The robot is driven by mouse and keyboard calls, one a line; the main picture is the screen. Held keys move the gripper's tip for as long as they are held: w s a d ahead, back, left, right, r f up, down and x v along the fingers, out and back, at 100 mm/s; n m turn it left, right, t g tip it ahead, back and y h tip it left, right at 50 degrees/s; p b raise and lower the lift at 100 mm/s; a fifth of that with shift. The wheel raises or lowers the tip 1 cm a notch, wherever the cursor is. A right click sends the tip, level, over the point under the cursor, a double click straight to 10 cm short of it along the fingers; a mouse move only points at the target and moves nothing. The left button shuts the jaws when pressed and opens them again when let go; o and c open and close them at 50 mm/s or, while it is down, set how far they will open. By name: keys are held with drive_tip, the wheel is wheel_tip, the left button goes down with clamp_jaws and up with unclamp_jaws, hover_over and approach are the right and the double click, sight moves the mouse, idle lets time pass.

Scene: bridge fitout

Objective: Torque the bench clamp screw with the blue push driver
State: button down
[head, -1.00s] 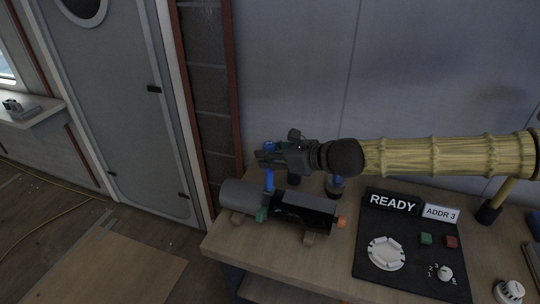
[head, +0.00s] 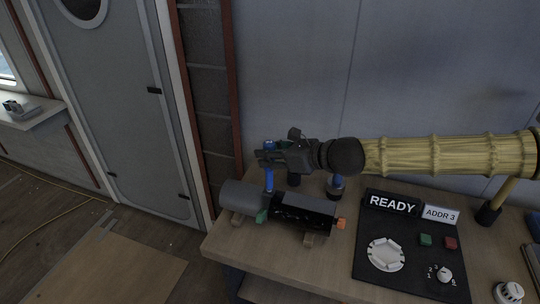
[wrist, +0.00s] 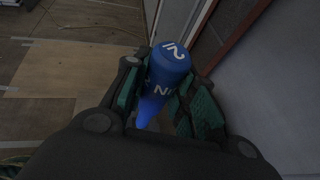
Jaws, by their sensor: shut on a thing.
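The blue push driver (head: 269,180) stands upright over the bench, its lower end at the grey and black cylindrical assembly (head: 243,196). My gripper (head: 268,158) is shut on the driver near its top, coming from the right. The wrist view also shows the blue driver (wrist: 168,68), with white lettering, between the green-padded fingers of my gripper (wrist: 165,100). A green piece (head: 262,216) sits at the assembly's front, just below the driver. I cannot make out the clamp screw or whether the driver tip touches it.
The wooden bench (head: 285,258) is clear in front of the assembly. A black panel (head: 385,276) with a READY sign (head: 392,203) lies to the right. A small blue-and-dark item (head: 336,186) stands behind. The wall is close behind the bench.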

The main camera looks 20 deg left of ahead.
sight(270, 142)
drive_tip(key=shift+r+p, duration=1.5)
drive_tip(key=shift+r, duration=1.1)
